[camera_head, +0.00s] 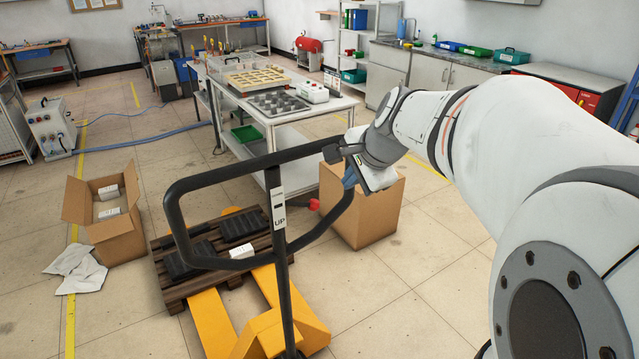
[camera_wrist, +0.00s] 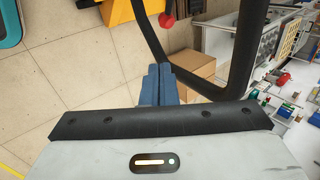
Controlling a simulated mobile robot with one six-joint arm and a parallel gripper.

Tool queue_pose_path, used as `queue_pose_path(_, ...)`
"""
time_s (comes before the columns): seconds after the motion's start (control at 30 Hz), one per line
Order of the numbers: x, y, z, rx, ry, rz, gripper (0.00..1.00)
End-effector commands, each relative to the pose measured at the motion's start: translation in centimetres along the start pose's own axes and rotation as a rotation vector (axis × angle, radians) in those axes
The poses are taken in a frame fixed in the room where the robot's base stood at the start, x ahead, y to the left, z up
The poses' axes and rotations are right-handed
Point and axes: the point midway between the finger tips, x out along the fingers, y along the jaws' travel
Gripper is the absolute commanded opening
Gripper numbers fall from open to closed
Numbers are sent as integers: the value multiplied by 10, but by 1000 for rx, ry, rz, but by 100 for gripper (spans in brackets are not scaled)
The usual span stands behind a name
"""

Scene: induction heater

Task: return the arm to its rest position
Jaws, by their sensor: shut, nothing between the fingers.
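My arm reaches in from the right in the head view, white with grey joints. My gripper (camera_head: 349,178) is at its end, behind and close to the black handle loop of a yellow pallet truck (camera_head: 213,322). In the wrist view my gripper (camera_wrist: 159,70) shows two blue fingers pressed together with nothing between them. The black handle (camera_wrist: 243,75) passes beyond the fingertips there; I cannot tell whether it touches them.
An open cardboard box (camera_head: 120,240) stands left, another box (camera_head: 385,215) behind my gripper. A white table (camera_head: 285,122) holds trays at the back.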

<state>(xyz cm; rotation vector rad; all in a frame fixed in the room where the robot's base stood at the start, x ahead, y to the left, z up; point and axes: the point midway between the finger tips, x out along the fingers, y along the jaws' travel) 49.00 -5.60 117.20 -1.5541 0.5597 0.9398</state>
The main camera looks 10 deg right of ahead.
Motion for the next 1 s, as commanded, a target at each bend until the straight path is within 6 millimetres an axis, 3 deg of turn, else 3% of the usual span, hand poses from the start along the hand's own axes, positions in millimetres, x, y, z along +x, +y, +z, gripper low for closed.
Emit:
queue_pose_path(0.1, -18, 0, -4, 1, 2, -1, 0)
queue_pose_path(0.3, -28, 10, 5, -70, -7, 23, 0)
queue_pose_path(0.37, -25, 26, 18, -177, -16, 58, 0)
queue_pose_path(0.53, -17, 102, 64, -677, -76, 207, 0)
queue_pose_path(0.7, -14, 170, 90, -1115, -156, 323, 0)
queue_pose_path(0.8, -13, 190, 96, -1260, -187, 358, 0)
queue_pose_path(1.0, -12, 198, 102, -1322, -202, 372, 0)
